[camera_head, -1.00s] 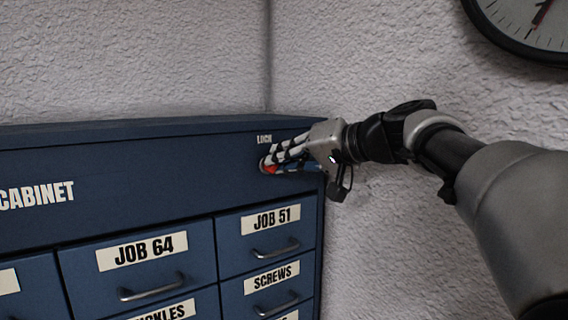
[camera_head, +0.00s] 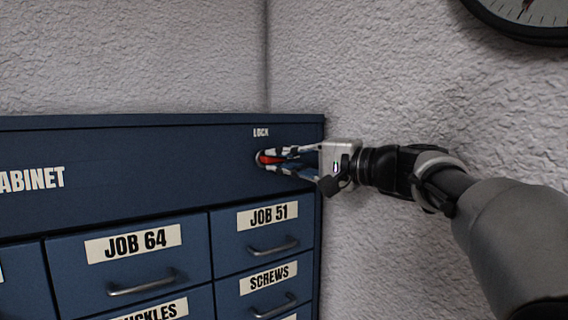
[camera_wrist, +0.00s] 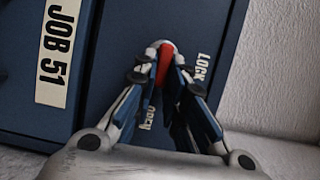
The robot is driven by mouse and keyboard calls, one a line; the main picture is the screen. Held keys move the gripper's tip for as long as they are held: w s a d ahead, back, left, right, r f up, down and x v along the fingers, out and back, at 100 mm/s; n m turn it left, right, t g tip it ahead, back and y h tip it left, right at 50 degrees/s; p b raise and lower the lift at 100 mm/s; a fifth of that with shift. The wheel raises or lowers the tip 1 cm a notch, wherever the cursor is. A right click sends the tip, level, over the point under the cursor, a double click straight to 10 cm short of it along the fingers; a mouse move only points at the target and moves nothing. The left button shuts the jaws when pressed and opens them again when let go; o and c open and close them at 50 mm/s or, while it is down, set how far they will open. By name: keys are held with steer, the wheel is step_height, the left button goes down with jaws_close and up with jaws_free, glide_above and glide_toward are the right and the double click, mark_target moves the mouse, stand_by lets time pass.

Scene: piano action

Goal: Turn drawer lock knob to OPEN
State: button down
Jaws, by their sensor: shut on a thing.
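The red lock knob (camera_head: 268,158) sits at the upper right of the blue cabinet front, just below the LOCK label (camera_head: 261,132). My gripper (camera_head: 272,158) reaches it from the right and is shut on it, with a finger on each side. In the wrist view the red knob (camera_wrist: 165,62) shows between my gripper's fingertips (camera_wrist: 164,70). There the LOCK label (camera_wrist: 203,67) is right of the knob, and the OPEN label (camera_wrist: 145,116) is below it, partly beside a finger. The pale round base of the knob is partly hidden by the fingers.
Below are drawers with metal handles, labelled JOB 51 (camera_head: 267,217), JOB 64 (camera_head: 133,243) and SCREWS (camera_head: 268,278). A textured wall (camera_head: 400,100) stands close to the cabinet's right side. A clock (camera_head: 525,12) hangs at the upper right.

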steer(key=shift+f, duration=0.1)
stand_by(0.3)
steer(key=c, duration=1.6)
jaws_free()
steer(key=shift+c, duration=0.2)
